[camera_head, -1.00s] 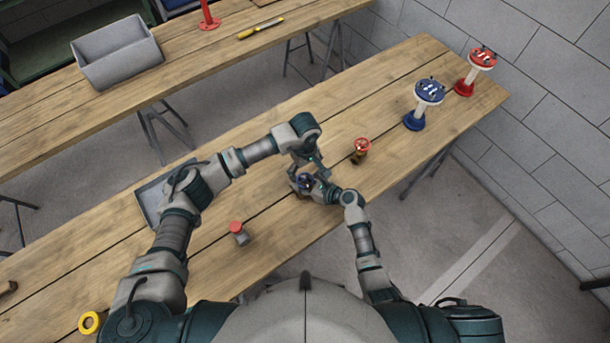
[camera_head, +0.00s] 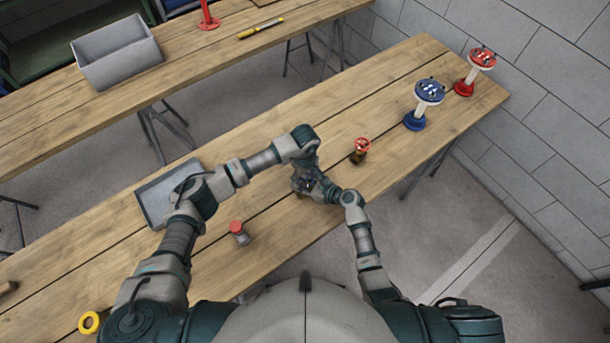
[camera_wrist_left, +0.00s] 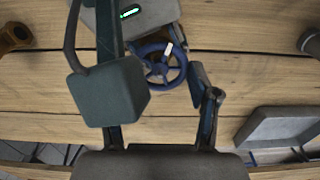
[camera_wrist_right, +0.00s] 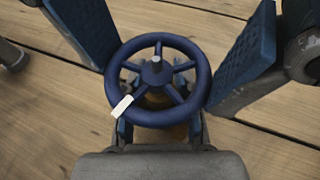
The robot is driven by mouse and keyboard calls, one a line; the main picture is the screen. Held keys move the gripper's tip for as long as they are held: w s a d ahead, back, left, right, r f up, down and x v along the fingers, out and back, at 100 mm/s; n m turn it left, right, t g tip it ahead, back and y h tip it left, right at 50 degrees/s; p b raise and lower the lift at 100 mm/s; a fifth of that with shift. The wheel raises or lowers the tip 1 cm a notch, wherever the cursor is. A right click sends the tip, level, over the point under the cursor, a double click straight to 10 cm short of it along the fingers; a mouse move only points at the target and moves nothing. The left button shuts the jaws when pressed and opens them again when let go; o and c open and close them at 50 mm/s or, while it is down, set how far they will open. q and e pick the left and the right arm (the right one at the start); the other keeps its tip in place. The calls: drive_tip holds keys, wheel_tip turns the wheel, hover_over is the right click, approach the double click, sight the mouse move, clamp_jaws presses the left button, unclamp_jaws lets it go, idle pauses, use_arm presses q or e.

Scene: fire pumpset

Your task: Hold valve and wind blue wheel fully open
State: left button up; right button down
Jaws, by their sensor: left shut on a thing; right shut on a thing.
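The blue wheel (camera_wrist_right: 157,80) has several spokes and a white mark on its rim, at the lower left in the right wrist view. It also shows in the left wrist view (camera_wrist_left: 160,66). The brass valve body (camera_wrist_right: 170,132) under it is mostly hidden. My right gripper (camera_head: 319,188) is shut on the valve body below the wheel. My left gripper (camera_head: 303,180) comes from above, its two blue-padded fingers on opposite sides of the wheel rim, shut on it. Exact finger contact is hard to see. In the head view, my left gripper mostly hides the wheel.
A red-wheeled brass valve (camera_head: 361,150) stands close to the right. A red-capped grey part (camera_head: 238,232), a grey tray (camera_head: 150,212) and a yellow ring (camera_head: 89,322) lie leftward. Blue (camera_head: 427,98) and red (camera_head: 477,68) stands are at the far right end.

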use_arm(q)
drive_tip(key=shift+n, duration=0.3)
drive_tip(key=n, duration=0.9)
drive_tip(key=shift+n, duration=0.4)
drive_tip(key=shift+w, duration=0.1)
drive_tip(key=o, duration=1.2)
drive_tip(key=shift+c, duration=0.2)
wheel_tip(320, 180, up, 12)
